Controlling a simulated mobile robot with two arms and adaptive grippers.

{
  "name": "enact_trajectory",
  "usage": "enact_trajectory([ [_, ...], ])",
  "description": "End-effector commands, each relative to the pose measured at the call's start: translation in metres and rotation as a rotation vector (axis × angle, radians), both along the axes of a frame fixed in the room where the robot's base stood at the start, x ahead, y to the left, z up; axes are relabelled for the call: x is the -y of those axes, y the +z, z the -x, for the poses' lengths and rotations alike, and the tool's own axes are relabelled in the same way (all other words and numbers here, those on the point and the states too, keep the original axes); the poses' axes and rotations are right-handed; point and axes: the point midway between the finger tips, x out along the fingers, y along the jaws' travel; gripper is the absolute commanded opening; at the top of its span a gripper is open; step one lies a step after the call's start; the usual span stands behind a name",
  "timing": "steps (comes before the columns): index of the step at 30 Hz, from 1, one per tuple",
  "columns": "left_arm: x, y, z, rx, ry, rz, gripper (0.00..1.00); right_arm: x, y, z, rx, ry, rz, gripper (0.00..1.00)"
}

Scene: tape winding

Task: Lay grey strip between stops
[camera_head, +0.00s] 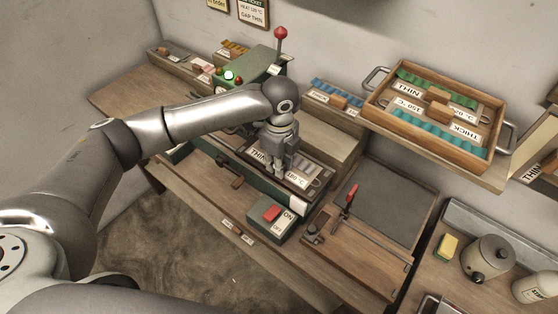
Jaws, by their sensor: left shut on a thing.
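My left gripper (281,170) reaches in from the left and points down over the dark plate (300,182) on top of the green machine. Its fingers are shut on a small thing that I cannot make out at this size. A label starting with "THIN" (259,155) lies just left of the fingers. I cannot pick out the grey strip or the stops for certain; the gripper hides part of the plate. My right gripper is not in view.
A wooden tray (376,112) with green and blue strips stands on the shelf behind. A pot (488,258) and yellow sponge (446,247) stand at lower right.

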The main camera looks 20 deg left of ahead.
Motion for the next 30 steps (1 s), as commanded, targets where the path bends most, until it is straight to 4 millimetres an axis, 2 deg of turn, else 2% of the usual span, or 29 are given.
enact_trajectory([
  [1,0.0,0.0,0.0,0.001,0.0,0.0,0.22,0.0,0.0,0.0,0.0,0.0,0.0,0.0],
  [6,0.0,0.0,0.0,0.0,0.0,0.0,0.44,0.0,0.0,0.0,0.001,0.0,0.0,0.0],
  [17,0.0,0.002,0.0,0.001,0.0,0.0,0.44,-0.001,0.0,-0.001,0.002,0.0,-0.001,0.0],
  [22,0.001,0.024,-0.001,0.004,0.001,0.001,0.44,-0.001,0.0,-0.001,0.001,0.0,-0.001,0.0],
  [30,0.001,0.082,0.001,0.005,0.001,0.002,0.44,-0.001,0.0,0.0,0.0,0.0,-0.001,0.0],
])
